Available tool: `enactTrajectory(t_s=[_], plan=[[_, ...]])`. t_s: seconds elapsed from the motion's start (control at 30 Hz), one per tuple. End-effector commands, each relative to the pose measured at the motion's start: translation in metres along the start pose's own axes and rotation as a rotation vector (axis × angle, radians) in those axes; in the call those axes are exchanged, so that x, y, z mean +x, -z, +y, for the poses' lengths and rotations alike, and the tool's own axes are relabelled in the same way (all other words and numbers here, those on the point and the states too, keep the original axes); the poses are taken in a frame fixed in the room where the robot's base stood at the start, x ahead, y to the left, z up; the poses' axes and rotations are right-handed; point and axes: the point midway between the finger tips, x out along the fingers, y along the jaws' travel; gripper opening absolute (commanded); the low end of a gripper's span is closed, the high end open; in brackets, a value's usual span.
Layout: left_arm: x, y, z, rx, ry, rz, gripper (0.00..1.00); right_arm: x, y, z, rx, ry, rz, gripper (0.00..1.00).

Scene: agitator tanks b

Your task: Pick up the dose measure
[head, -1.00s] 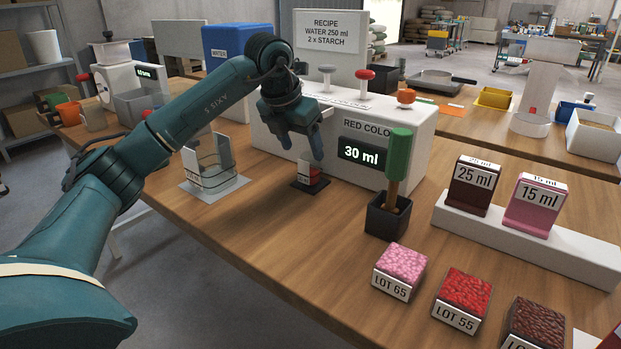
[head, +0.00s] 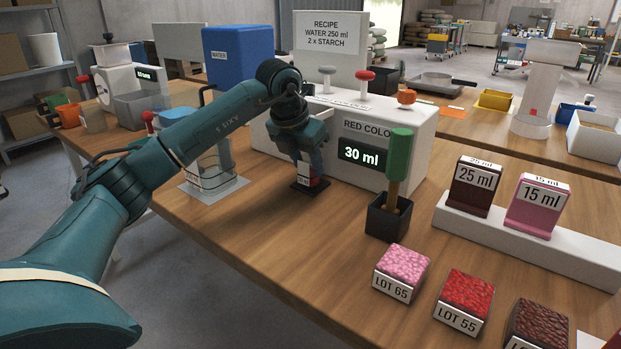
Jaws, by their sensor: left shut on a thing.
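The dose measure (head: 306,181) is a small vessel with red showing in it and a pale label. It stands at or just over a small black pad (head: 310,190) in front of the white red-colour dispenser, whose display reads 30 ml. My left gripper (head: 311,168) reaches down from above and is shut on the dose measure; its fingers hide the upper part. I cannot tell whether the measure still touches the pad. My right gripper is not in view.
A clear beaker (head: 212,178) stands left of the gripper, partly behind my forearm. The white dispenser (head: 409,129) is close behind. A black holder (head: 388,220) with a green-handled tool stands to the right. LOT 65 (head: 401,270) and LOT 55 (head: 464,299) blocks sit in front. The table's front middle is clear.

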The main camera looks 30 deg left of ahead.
Motion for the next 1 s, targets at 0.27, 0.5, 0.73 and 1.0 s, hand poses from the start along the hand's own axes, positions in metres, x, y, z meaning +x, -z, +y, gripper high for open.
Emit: enactTrajectory(t_s=[0.27, 0.5, 0.73, 1.0], plan=[[-0.001, 0.000, 0.000, 0.000, 0.000, -0.001, 0.10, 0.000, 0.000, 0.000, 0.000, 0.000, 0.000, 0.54], [-0.002, 0.000, 0.000, 0.000, 0.000, -0.002, 0.10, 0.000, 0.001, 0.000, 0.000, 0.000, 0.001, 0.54], [-0.012, 0.003, 0.000, -0.001, -0.001, -0.003, 0.10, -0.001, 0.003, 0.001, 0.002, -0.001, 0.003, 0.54], [-0.037, -0.007, 0.000, 0.000, 0.001, -0.003, 0.10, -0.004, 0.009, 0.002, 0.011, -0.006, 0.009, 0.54]])
